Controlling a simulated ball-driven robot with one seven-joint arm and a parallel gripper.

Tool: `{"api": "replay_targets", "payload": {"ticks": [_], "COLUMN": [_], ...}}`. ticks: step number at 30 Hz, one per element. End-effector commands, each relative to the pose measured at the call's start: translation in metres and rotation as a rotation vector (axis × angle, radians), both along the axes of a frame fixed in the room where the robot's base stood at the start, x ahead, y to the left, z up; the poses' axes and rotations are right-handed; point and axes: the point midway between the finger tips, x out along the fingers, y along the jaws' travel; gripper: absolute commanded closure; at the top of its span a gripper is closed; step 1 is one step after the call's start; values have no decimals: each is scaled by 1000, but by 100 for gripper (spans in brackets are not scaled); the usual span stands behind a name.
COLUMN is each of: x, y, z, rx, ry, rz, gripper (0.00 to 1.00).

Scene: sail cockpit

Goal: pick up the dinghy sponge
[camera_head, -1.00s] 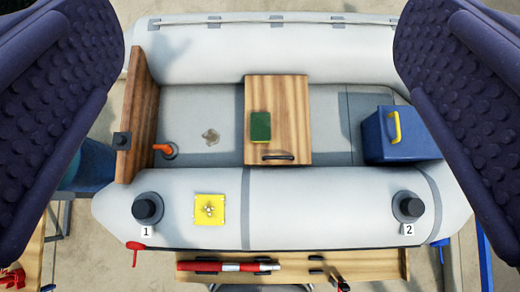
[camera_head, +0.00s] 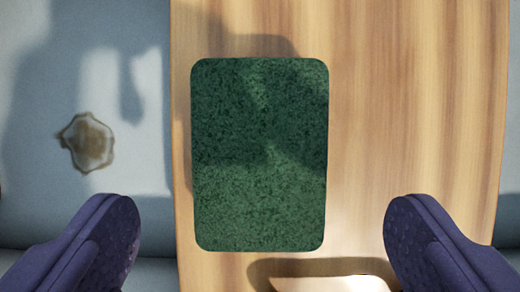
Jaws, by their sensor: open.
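The dinghy sponge (camera_head: 258,155) is a green rounded rectangle lying flat on a wooden board (camera_head: 420,120) that looks like the dinghy's seat. My gripper (camera_head: 258,240) is open, with one purple textured finger at the lower left and one at the lower right of the view. The gap between the fingers is wider than the sponge, and nothing is held. The fingertips sit around the sponge's near end in the picture, apart from it. How high they are above the board I cannot tell.
A cut-out handle (camera_head: 320,270) is at the board's near edge, between the fingers. A brown stain (camera_head: 88,142) marks the grey floor to the left. The board around the sponge is bare.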

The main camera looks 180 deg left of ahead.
Motion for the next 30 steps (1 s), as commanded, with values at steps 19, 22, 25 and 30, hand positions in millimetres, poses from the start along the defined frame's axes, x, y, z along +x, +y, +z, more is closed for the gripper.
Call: {"api": "replay_targets", "payload": {"ticks": [19,22,25,30], "x": [17,17,17,17], "y": [1,1,1,1], "z": [-50,-50,-50,-50], "rx": [0,0,0,0], "ry": [-1,-1,-1,-1], "rz": [-1,-1,-1,0], "gripper": [1,19,42,56]}}
